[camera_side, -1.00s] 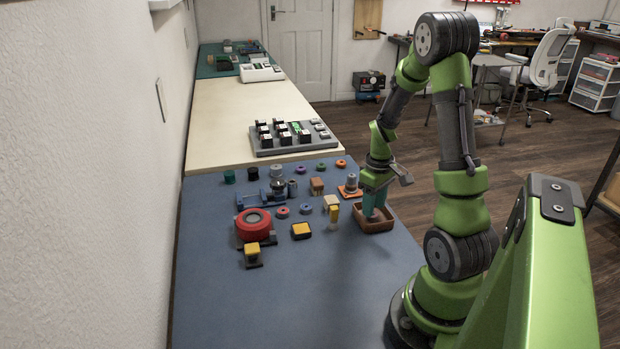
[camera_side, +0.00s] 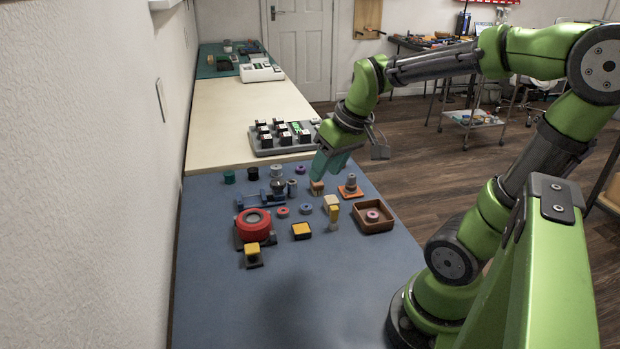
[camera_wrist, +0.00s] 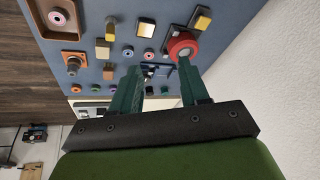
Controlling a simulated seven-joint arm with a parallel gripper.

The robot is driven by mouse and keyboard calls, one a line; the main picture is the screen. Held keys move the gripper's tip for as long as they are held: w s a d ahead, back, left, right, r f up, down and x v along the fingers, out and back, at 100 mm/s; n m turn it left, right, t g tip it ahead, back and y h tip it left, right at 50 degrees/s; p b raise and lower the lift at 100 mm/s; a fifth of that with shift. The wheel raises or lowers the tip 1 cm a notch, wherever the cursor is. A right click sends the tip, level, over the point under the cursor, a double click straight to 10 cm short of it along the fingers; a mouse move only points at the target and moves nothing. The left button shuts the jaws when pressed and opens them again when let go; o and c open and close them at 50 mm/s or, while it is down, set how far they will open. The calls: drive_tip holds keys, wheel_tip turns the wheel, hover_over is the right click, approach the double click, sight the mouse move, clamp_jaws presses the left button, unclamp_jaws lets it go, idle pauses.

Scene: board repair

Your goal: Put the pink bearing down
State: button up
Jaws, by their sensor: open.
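The pink bearing (camera_side: 373,215), a small ring with a dark centre, lies inside the brown tray (camera_side: 388,228) at the right edge of the blue mat. Both also show in the wrist view, the bearing (camera_wrist: 58,17) within the tray (camera_wrist: 76,36) at the top left. My gripper (camera_side: 325,171) is open and empty, raised over the back of the mat, away from the tray. In the wrist view its teal fingers (camera_wrist: 158,66) stand apart with nothing held between them.
A red round part (camera_side: 253,224) sits on the mat's left, with yellow-topped blocks (camera_side: 301,230) nearby. An orange-based post (camera_side: 350,188) stands behind the tray. A grey rack (camera_side: 265,148) is on the cream table section. The mat's front is clear.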

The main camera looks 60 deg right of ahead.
drive_tip(key=s+a+r+t+y, duration=0.1)
drive_tip(key=a, duration=0.4)
drive_tip(key=s+a+r+t+y, duration=0.1)
drive_tip(key=s+a+r, duration=0.1)
drive_tip(key=a, duration=0.4)
drive_tip(key=shift+s+t, duration=0.25)
drive_tip(key=shift+t, duration=0.15)
drive_tip(key=shift+a, duration=0.1)
